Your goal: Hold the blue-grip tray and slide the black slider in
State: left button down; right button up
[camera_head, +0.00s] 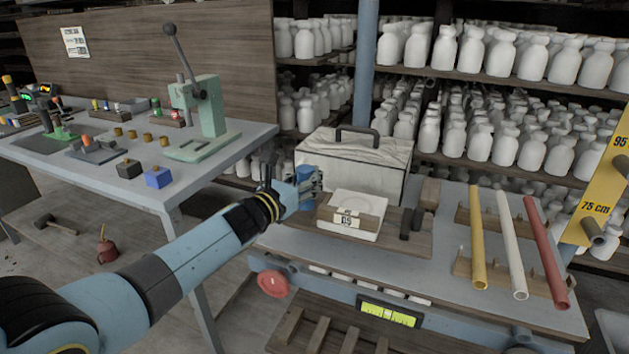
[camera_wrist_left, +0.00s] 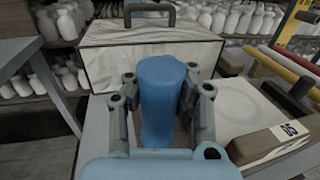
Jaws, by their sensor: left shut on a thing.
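The blue grip (camera_wrist_left: 160,95) stands upright between the fingers of my left gripper (camera_wrist_left: 161,88), which is shut on it. The black slider (camera_head: 406,223) appears as dark pieces on the board just right of the tray; a dark piece also shows in the left wrist view (camera_wrist_left: 302,86). My right gripper is out of view.
A pale box (camera_head: 352,160) with a dark handle stands behind the tray. Yellow, white and red tubes (camera_head: 511,250) lie on racks to the right. A green press (camera_head: 205,115) stands on the left table. The bench front right of the board looks clear.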

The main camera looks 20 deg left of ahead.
pick_arm(q)
jog(key=shift+w+a+f+b, duration=0.35)
jog(key=shift+a+f+b, duration=0.4)
jog(key=shift+b, duration=0.25)
jog(key=shift+w+a+f+b, duration=0.3)
jog(key=shift+a+f+b, duration=0.4)
jog(key=shift+b, duration=0.25)
jog(key=shift+w+a+f+b, duration=0.35)
jog(key=shift+a+f+b, duration=0.4)
jog(key=shift+b, duration=0.25)
jog(key=shift+a+r, duration=0.1)
jog(key=shift+a, duration=0.05)
jog(key=shift+w, duration=0.1)
jog(key=shift+w+a+f+b, duration=0.2)
jog(key=shift+f+b, duration=0.2)
jog(key=shift+b, duration=0.25)
jog(key=shift+w+a+f+b, duration=0.2)
jog(key=shift+f+b, duration=0.15)
jog(key=shift+b, duration=0.25)
